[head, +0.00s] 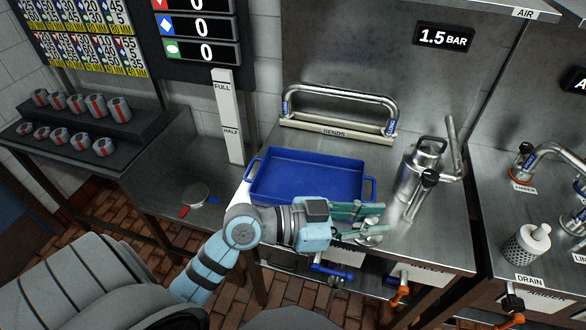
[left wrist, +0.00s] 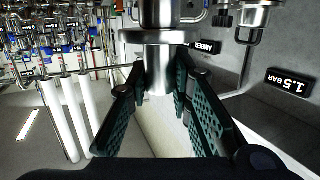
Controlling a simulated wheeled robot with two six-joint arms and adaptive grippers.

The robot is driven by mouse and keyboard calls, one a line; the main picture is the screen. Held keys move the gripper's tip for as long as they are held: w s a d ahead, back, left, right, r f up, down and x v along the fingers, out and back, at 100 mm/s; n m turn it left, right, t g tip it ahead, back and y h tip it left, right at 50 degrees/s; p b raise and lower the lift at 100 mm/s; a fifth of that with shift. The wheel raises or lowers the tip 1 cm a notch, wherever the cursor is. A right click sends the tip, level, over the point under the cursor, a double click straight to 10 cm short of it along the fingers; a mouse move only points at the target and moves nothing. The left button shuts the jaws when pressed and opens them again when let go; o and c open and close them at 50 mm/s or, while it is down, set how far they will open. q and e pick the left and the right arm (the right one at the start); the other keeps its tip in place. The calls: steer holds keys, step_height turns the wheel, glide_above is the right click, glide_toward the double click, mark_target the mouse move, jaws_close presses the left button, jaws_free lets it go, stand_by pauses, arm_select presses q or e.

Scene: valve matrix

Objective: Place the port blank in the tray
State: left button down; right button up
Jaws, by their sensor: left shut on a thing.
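The port blank, a shiny metal piece with a round flange and a short stem, shows in the left wrist view (left wrist: 158,68) and in the head view (head: 372,232). My left gripper (head: 376,220), with green fingers, is shut on its stem; the fingers also show in the left wrist view (left wrist: 160,82). In the head view the fingers hide part of the blank. The blue tray (head: 310,162) lies on the steel bench, just behind and left of the gripper, and looks empty. My right gripper is not in view.
A metal canister (head: 418,172) with pipes stands right of the tray. A rail labelled BENDS (head: 338,133) is behind it. A white gauge post (head: 228,115) stands at the left. Blue and orange valve handles (head: 332,271) lie below the bench's front edge.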

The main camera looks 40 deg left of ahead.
arm_select(q)
steer(key=w+a+f+n+t+y, duration=0.1)
steer(key=w+a+n+t+y, duration=0.5)
steer(key=w+a, duration=0.4)
steer(key=w+a+r+n+g+y, duration=0.1)
steer(key=w+a+r+n+y, duration=0.2)
steer(key=a+y, duration=0.45)
steer(key=a+r+n+g+y, duration=0.1)
steer(key=a+r+n+y, duration=0.25)
steer(key=a, duration=0.75)
steer(key=n+b, duration=0.1)
steer(key=b, duration=0.5)
glide_above(286, 183)
steer(key=shift+y, duration=0.4)
step_height(286, 183, down, 20)
steer(key=shift+w+a+r, duration=0.1)
steer(key=shift+w, duration=0.05)
steer(key=c, duration=1.4)
jaws_free()
steer(key=shift+c, duration=0.2)
steer(key=v, duration=1.2)
steer(key=shift+p, duration=0.35)
